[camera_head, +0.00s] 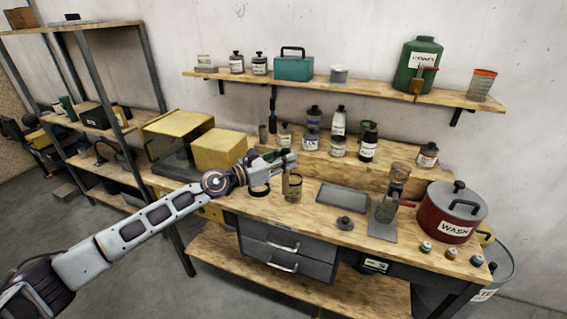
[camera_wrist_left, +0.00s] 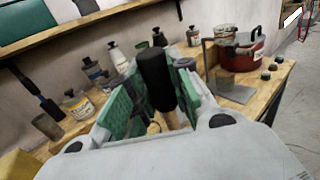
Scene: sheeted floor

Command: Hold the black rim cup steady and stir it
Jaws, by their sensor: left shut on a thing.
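A small brownish cup (camera_head: 292,188) with a dark rim stands on the wooden bench in the head view, just below my left gripper (camera_head: 288,161). In the wrist view the green finger pads of my left gripper (camera_wrist_left: 152,98) are shut on a stirrer (camera_wrist_left: 156,75) with a thick black handle and a pale wooden shaft. The shaft points down between the fingers. I cannot tell whether its lower end is inside the cup, as the gripper hides it. My right gripper is not in view.
A grey tray (camera_head: 343,198) and a black lid-like knob (camera_head: 345,223) lie right of the cup. A metal stand (camera_head: 384,214) and a red WASH pot (camera_head: 450,213) are farther right. Yellow boxes (camera_head: 219,150) stand left, and several bottles (camera_head: 338,146) stand behind.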

